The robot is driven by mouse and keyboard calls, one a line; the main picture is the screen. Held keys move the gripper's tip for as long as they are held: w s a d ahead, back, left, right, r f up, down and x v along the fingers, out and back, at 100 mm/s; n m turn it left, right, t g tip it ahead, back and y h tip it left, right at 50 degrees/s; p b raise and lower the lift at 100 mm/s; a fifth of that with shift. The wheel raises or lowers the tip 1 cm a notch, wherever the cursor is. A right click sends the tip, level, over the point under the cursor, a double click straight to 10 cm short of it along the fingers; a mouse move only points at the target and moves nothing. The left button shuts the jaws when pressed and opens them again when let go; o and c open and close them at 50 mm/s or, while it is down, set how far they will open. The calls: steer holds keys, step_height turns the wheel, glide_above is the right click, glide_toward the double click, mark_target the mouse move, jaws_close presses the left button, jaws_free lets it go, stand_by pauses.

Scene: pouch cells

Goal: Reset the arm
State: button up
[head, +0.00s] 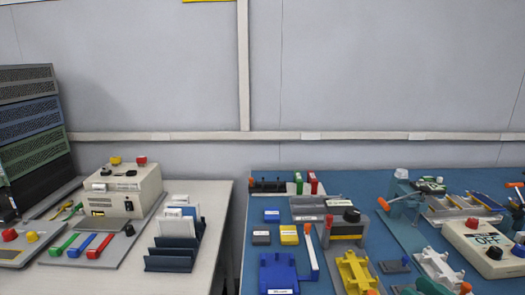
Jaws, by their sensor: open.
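My arm and gripper do not show in the head view. The head view shows two worktops against a grey panelled wall. Pouch cells (180,212), which look like flat white pieces, stand in a dark blue slotted rack (170,262) on the left worktop. Whether anything else in view is a pouch cell is too small to tell.
A beige instrument (122,190) stands on the white left table (215,215), beside stacked dark units (30,110). A gap separates it from the blue-topped right table (255,240), crowded with a blue fixture (278,272), a yellow fixture (355,270) and a control box (485,245).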

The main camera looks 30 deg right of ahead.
steer(key=d+r+m+h+p, duration=0.25)
steer(key=d+m+h, duration=0.3)
steer(key=m, duration=0.55)
step_height(320, 180, down, 10)
steer(key=d+m+g+h+p, duration=0.3)
steer(key=m+g, duration=0.6)
steer(key=m, duration=0.8)
steer(key=s+a+f+m+g+y+p, duration=0.2)
steer(key=a+f+m+g+y+p, duration=0.1)
steer(key=a, duration=0.8)
steer(key=s+a+f+m+g+y+p, duration=0.2)
steer(key=a+f+g+y, duration=0.3)
steer(key=a+f, duration=0.3)
steer(key=a+m+y+p, duration=0.1)
steer(key=a, duration=0.2)
steer(key=shift+s+a+f, duration=0.15)
steer(key=shift+s, duration=0.15)
steer(key=shift+y, duration=0.25)
